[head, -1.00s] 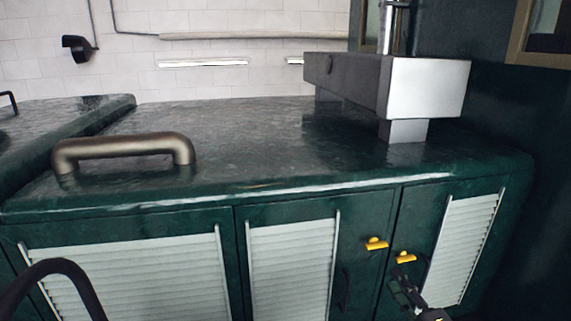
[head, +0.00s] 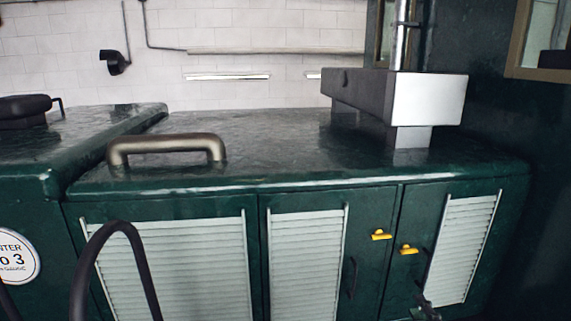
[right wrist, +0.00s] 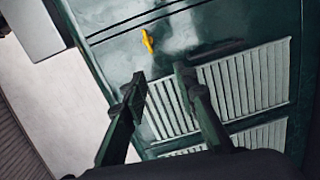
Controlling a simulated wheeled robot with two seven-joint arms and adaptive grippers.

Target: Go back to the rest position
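My right gripper (head: 425,312) is at the bottom edge of the head view, in front of the right cabinet door, mostly cut off. In the right wrist view my right gripper (right wrist: 159,80) has its two dark fingers apart, with nothing between them. The fingers point towards a green louvred door (right wrist: 222,92) and a yellow latch (right wrist: 147,40), which is clear of the fingertips. My left gripper is not in view.
A green cabinet has louvred doors (head: 166,268), two yellow latches (head: 381,235) (head: 408,249) and a bronze handle (head: 166,144) on top. A grey metal box (head: 422,97) stands at the top's right. A black curved bar (head: 113,232) rises at front left.

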